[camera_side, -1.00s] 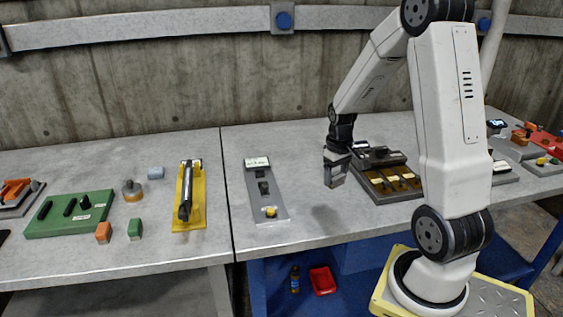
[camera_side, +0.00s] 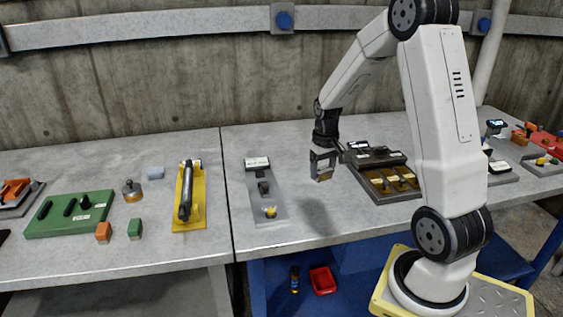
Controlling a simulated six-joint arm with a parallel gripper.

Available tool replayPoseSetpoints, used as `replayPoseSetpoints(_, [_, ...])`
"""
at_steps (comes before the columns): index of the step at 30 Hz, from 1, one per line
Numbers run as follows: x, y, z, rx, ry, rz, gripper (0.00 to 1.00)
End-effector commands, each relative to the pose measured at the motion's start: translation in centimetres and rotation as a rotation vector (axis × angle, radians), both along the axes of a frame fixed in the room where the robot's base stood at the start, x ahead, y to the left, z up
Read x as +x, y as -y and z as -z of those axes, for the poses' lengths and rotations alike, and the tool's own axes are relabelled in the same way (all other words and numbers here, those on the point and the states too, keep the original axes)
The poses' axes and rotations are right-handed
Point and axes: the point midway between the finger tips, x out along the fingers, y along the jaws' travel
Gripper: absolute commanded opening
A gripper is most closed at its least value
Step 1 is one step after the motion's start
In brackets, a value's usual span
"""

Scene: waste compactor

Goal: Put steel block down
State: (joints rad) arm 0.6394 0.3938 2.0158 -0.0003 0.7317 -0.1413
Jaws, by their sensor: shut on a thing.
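My gripper (camera_side: 322,172) points down above the right-hand table, between the grey labelled plate and the dark compartment tray. It is shut on a small block, which I take to be the steel block. The block is mostly hidden between the fingers, and its outline is too small to make out. A shadow lies on the bare table top below and in front of the gripper.
The grey plate (camera_side: 282,213) with a dark block and yellow knob lies left of the gripper. The dark tray (camera_side: 384,197) with brown compartments is close on its right. A yellow stand (camera_side: 190,222) holds a dark cylinder. Bare table (camera_side: 320,222) lies in front.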

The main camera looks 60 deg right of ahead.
Motion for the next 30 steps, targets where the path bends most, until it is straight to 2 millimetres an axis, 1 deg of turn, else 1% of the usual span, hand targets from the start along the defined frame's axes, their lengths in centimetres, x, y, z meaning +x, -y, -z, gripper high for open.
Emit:
replayPoseSetpoints(1, [1.2,-0.1,-0.2,-0.001,0.002,0.022,0.0])
replayPoseSetpoints(6, [4.8,-0.7,-0.7,-0.001,0.003,0.121,0.0])
replayPoseSetpoints(9, [6.8,-1.2,-1.0,-0.001,0.003,0.178,0.0])
replayPoseSetpoints(13, [8.8,-1.9,-1.3,-0.001,0.002,0.236,0.0])
replayPoseSetpoints(18, [10.1,-2.4,-1.5,-0.001,0.002,0.279,0.0])
replayPoseSetpoints(26, [10.4,-2.4,-1.5,-0.001,0.002,0.289,0.0])
replayPoseSetpoints(30, [11.0,-2.2,-1.2,0.0,0.0,0.288,0.0])
